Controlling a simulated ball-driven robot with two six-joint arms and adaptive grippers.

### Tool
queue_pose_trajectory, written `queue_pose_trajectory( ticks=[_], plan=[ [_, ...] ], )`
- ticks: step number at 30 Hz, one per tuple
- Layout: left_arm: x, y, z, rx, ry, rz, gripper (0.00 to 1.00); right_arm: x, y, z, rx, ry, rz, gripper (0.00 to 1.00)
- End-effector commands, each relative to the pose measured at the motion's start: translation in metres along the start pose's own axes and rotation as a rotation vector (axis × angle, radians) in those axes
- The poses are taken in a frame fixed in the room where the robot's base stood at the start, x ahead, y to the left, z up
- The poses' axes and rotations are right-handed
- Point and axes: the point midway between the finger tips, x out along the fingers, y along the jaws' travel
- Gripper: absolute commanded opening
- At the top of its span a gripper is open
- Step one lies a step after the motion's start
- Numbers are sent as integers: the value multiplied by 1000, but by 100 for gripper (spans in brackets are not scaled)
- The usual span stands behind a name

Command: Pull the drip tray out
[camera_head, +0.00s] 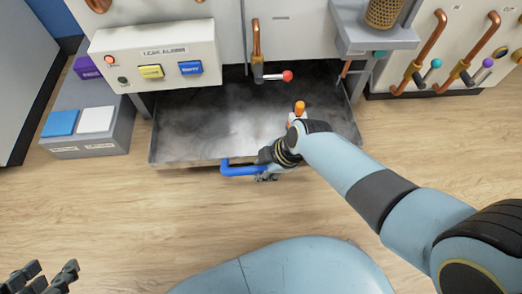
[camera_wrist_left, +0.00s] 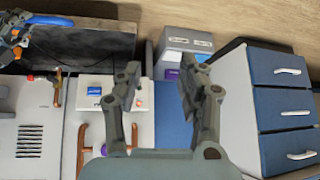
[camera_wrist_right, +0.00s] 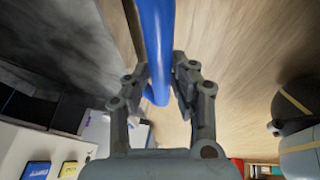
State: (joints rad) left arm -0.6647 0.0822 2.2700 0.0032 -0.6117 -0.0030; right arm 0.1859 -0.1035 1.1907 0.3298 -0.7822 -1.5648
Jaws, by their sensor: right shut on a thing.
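The drip tray (camera_head: 190,135) is a wide, shallow grey metal tray, partly out from under the white cabinet, with mist over it. A blue bar handle (camera_head: 238,169) is on its front edge. My right gripper (camera_head: 266,176) is at the right part of this handle; my arm hides part of it. In the right wrist view the blue handle (camera_wrist_right: 157,50) runs between the fingers of my right gripper (camera_wrist_right: 163,82), which is shut on it. My left gripper (camera_head: 45,278) is at the bottom left corner, apart from the tray; its fingers are spread and empty in the left wrist view (camera_wrist_left: 160,80).
A white leak alarm panel (camera_head: 155,57) with yellow and blue buttons hangs above the tray's left side. A red-tipped valve lever (camera_head: 287,76) sticks out over the tray. A grey step with blue and white pads (camera_head: 88,150) stands left. The wooden floor (camera_head: 130,205) in front is clear.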

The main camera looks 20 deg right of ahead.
Motion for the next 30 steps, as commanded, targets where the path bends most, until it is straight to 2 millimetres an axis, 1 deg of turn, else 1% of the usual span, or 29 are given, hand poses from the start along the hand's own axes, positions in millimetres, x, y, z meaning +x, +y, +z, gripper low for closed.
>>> queue_pose_trajectory(
  ticks=[1,2,6,9,15,23,24,28,29,30],
  plan=[
    [-4,0,-6,0,-17,1,40,-3,-6,-1,0,0,0,0],
    [-6,-1,-7,-1,-32,2,40,-4,-9,-2,0,0,0,0],
    [-13,-1,-8,-2,-88,5,40,-6,-22,-2,-1,0,1,0],
    [-16,-1,-8,-3,-116,7,40,-6,-27,-2,-1,0,1,0],
    [-18,-1,-8,-3,-137,8,40,-6,-32,-2,-1,-1,0,0],
    [-18,-1,-8,-3,-138,8,40,-6,-32,-2,-1,-1,0,0],
    [-18,-1,-8,-3,-138,8,40,-6,-32,-2,-1,-1,0,26],
    [-18,-1,-8,-3,-137,8,40,-6,-32,-2,-1,-1,0,43],
    [-18,-1,-8,-3,-137,8,40,-6,-32,-2,-1,-1,0,46],
    [-18,-1,-8,-3,-137,8,40,-6,-32,-2,-1,-1,0,46]
  ],
)
